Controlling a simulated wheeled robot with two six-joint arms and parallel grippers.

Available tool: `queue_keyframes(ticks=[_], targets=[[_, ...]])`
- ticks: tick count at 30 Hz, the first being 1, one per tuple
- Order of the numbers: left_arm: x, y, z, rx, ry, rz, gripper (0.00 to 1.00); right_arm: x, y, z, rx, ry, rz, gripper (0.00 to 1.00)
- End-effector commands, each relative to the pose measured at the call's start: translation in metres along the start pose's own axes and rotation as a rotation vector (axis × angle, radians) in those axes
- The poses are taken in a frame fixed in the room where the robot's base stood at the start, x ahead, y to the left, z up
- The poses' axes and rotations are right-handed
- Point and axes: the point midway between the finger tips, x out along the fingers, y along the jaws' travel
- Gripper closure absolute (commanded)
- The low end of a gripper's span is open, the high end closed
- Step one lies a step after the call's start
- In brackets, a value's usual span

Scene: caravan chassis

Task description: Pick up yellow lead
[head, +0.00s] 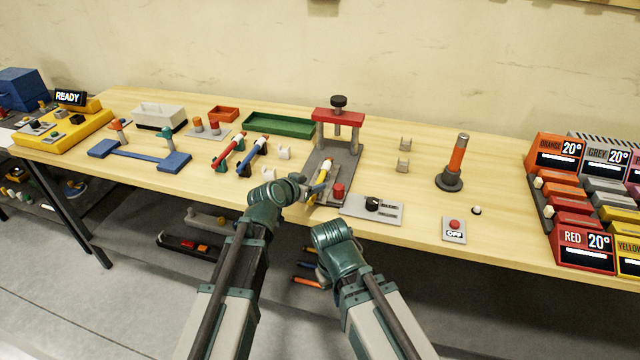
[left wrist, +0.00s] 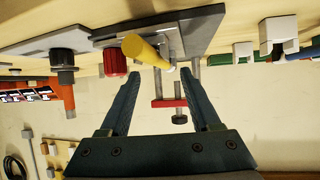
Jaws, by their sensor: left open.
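The yellow lead (head: 328,188) lies at the front of a grey clamp stand (head: 341,158) with a red crossbar. My right gripper is out of view.
A red knob (head: 338,191) stands right beside the lead.

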Motion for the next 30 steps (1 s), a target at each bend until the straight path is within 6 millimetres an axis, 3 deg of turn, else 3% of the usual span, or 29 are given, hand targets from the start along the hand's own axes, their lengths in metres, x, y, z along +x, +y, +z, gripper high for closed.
queue_keyframes(ticks=[6,15,25,30], targets=[[0.038,0.0,0.002,0.001,0.0,0.002,0.36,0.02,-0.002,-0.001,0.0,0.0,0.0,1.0],[0.041,0.0,0.0,0.001,0.0,0.0,0.38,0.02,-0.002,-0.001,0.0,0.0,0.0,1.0],[0.041,0.0,0.0,0.001,0.0,0.0,0.98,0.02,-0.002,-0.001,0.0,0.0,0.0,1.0],[0.041,0.0,0.0,0.001,-0.001,0.0,1.0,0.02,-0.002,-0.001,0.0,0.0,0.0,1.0]])
